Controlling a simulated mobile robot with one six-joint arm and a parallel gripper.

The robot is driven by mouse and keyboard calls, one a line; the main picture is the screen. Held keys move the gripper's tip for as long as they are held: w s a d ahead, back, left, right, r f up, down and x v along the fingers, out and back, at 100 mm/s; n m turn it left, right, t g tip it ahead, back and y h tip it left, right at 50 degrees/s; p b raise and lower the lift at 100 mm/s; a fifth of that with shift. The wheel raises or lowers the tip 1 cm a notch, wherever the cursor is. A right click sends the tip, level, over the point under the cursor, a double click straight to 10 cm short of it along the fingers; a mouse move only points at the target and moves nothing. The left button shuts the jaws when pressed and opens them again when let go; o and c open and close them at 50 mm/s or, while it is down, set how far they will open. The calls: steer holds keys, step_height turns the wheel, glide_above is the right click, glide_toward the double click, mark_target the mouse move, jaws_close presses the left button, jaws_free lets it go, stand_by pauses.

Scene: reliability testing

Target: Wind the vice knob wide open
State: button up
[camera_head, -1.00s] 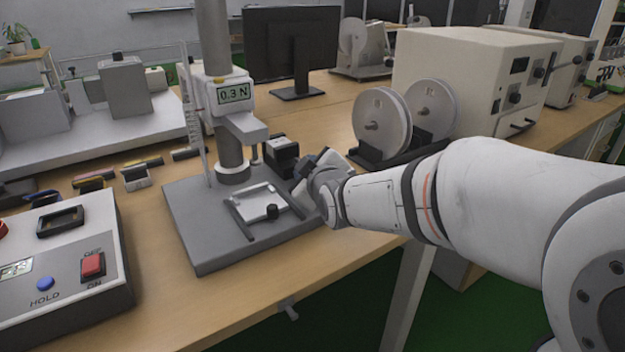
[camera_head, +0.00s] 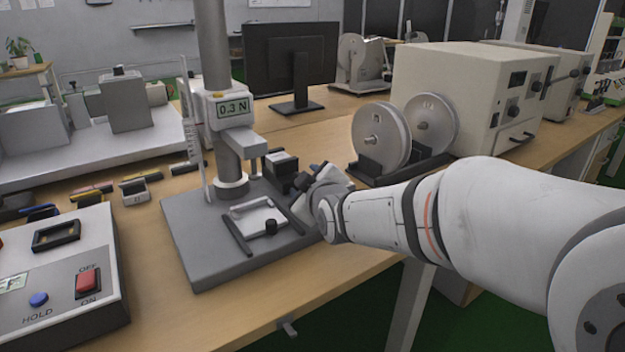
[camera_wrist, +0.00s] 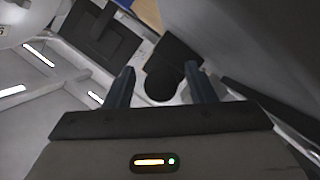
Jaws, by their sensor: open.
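The force test stand (camera_head: 207,255) is on the bench, with a grey base, a column and a display reading 0.3 N. A small dark block with a light top (camera_head: 281,166), which looks like the vice, stands beside the column. My gripper (camera_head: 312,172) is just right of this block, its fingers partly hidden. In the wrist view a round black knob (camera_wrist: 161,85) lies between the two open fingers of my gripper (camera_wrist: 159,70), a dark block behind it. I cannot tell if the fingers touch the knob.
Two spools (camera_head: 381,138) stand right of the gripper, behind my arm. A control box (camera_head: 60,265) with a red switch is at the front left. Small coloured parts (camera_head: 92,190) lie left of the stand. A monitor (camera_head: 291,55) stands behind.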

steer(key=p+v, duration=0.1)
steer(key=v, duration=0.5)
steer(key=shift+s+r+p, duration=0.1)
steer(key=shift+s+p, duration=0.05)
steer(key=shift+p, duration=0.25)
steer(key=shift+v, duration=0.75)
